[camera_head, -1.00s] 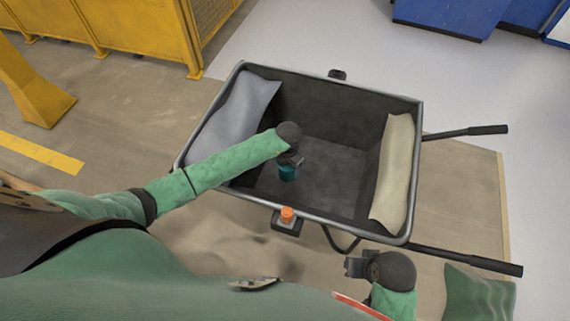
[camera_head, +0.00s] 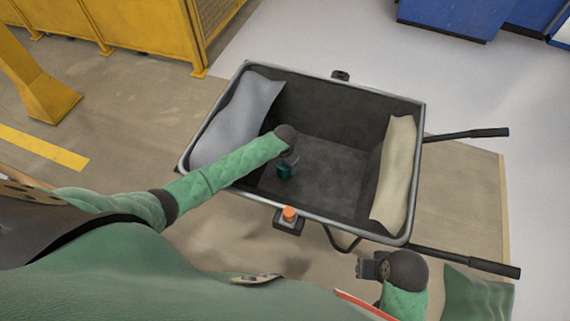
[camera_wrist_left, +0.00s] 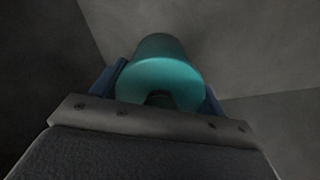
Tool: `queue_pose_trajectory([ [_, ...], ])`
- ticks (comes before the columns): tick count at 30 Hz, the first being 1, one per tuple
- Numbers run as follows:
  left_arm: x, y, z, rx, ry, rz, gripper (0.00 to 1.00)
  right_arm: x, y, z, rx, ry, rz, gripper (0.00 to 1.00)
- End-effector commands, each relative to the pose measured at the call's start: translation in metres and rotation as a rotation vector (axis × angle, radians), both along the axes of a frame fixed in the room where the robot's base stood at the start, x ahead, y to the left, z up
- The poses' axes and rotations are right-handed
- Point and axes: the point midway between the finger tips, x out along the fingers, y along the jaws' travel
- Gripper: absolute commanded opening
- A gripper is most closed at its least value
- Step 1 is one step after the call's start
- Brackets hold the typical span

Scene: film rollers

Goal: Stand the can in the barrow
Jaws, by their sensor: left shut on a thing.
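The can is a small teal cylinder (camera_head: 285,172) inside the dark grey barrow (camera_head: 340,165), left of the middle of its floor. My left gripper (camera_head: 287,160) reaches over the barrow's near left side and is shut on the can. In the left wrist view the teal can (camera_wrist_left: 160,75) sits between the two blue fingers, with barrow walls behind it. I cannot tell whether the can's base touches the barrow floor. My right gripper (camera_head: 362,268) is outside the barrow, near its front right corner, and holds nothing that I can see; its jaw gap is unclear.
A grey sack (camera_head: 237,118) lies along the barrow's left side and a beige sack (camera_head: 394,175) along its right. An orange-topped item (camera_head: 289,214) is at the near rim. Two handles (camera_head: 470,133) stick out right. The middle floor is clear.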

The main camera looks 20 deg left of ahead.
Motion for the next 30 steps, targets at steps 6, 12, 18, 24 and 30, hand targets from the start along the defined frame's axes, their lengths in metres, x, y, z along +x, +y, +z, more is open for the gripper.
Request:
queue_pose_trajectory([
  [6,0.000,0.000,-0.002,0.000,0.000,0.000,0.22,-0.001,0.001,-0.004,0.003,0.000,0.003,0.36],
  [12,0.000,0.000,-0.002,0.000,0.001,0.000,0.95,0.000,0.006,-0.005,0.009,-0.004,0.008,0.36],
  [18,0.000,0.000,-0.002,0.000,0.001,0.000,0.95,0.002,0.007,-0.004,0.012,-0.006,0.006,0.36],
  [24,0.001,0.000,0.006,0.000,-0.001,0.000,0.95,0.002,0.004,-0.003,0.009,-0.002,0.000,0.36],
  [30,0.001,0.001,0.038,0.000,-0.003,-0.001,0.95,0.006,0.010,-0.010,0.025,-0.026,0.004,0.36],
])
